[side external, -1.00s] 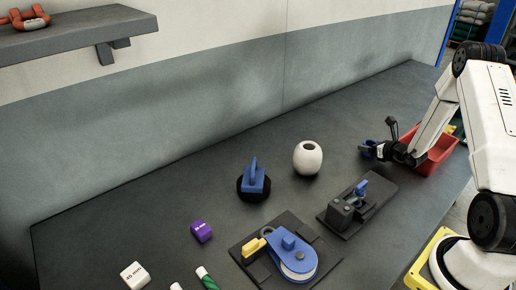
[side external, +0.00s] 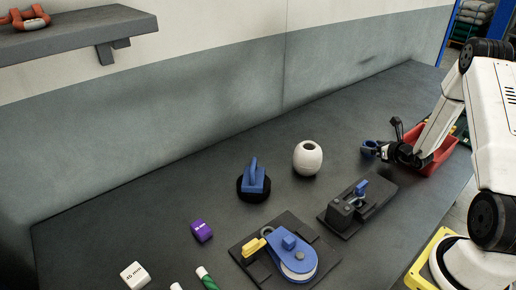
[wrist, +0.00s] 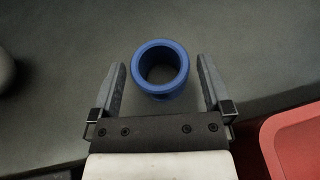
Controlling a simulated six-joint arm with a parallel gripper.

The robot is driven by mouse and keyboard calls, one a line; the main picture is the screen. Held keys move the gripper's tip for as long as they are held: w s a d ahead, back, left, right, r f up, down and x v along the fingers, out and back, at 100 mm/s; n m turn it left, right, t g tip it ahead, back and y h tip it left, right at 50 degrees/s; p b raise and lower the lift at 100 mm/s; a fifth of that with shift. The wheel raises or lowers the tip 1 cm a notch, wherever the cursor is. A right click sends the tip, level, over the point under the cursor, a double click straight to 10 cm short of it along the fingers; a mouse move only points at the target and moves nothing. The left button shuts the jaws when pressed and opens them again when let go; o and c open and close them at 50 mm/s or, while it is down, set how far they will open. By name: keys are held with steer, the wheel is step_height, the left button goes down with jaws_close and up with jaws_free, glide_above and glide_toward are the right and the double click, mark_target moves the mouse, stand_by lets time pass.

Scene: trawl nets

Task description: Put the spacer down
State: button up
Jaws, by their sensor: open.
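The spacer is a blue ring (wrist: 134,69), seen from above in the wrist view, with its dark hole showing. It also shows as a small blue piece (side external: 368,147) on the far right part of the bench in the side view. My gripper (wrist: 160,72) is open, with one finger on each side of the spacer. A gap shows between the spacer and each finger. The spacer appears to rest on the grey bench, though its base is not clearly visible.
A red bin (side external: 441,153) stands close to my gripper, on the right; its edge also shows in the wrist view (wrist: 295,140). A white round pot (side external: 308,158) and a dark fixture (side external: 340,216) are to the left. Bare bench (side external: 350,110) lies behind.

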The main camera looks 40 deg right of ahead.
steer(key=shift+v, duration=2.9)
